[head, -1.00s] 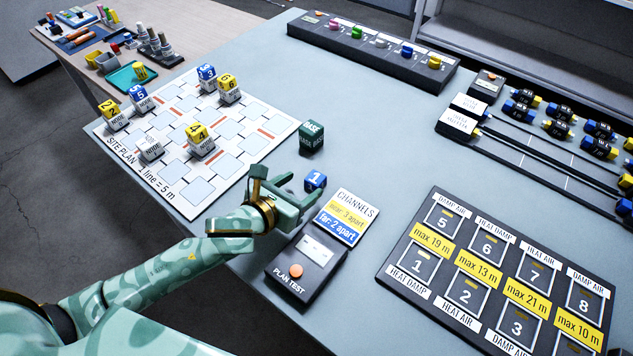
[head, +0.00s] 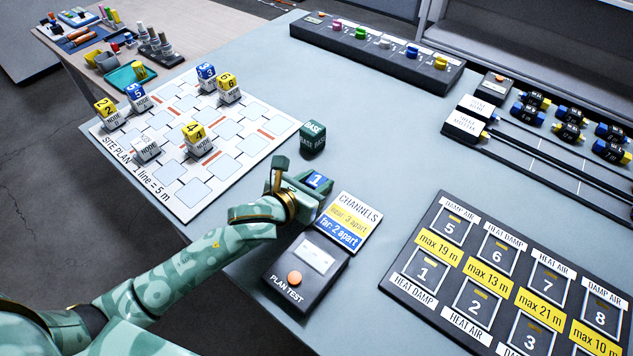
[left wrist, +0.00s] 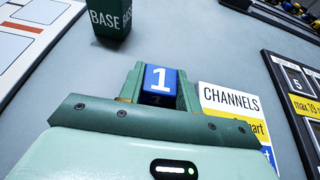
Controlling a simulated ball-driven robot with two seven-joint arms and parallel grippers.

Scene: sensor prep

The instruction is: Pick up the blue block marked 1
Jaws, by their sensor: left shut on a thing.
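The blue block marked 1 (head: 318,180) is at the fingertips of my left gripper (head: 304,181), between the base block and the CHANNELS card. In the left wrist view the blue block (left wrist: 160,84) sits between the two green fingers of my left gripper (left wrist: 160,91), its white 1 facing up. The fingers are shut on its sides. Whether the block touches the table cannot be told. My right gripper is in neither view.
A dark green BASE block (head: 312,139) stands just behind. The CHANNELS card (head: 347,220) and PLAN TEST box (head: 306,270) lie right and in front. The site plan board (head: 222,135) with several cubes is at left, the numbered slot panel (head: 500,275) at right.

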